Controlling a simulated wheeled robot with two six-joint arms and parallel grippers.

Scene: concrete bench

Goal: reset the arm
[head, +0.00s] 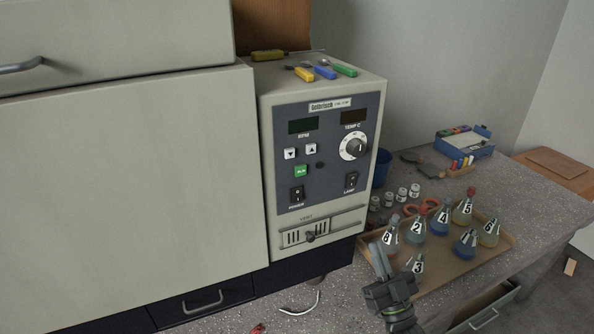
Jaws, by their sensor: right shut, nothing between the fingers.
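My right gripper (380,262) is at the lower middle right, shut and empty, its fingers pointing up in the picture. It is in front of the left edge of a tan tray (477,277) and beside flask 3 (418,266), partly overlapping the tray in view. I cannot tell if it touches anything. My left gripper is not in view.
A machine (325,145) with a knob, buttons and vent stands left of the tray, with colourful-handled tools (325,72) on top. The tray holds several numbered flasks. Small white jars (402,194), a blue cup (381,167) and a blue box (465,148) stand behind.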

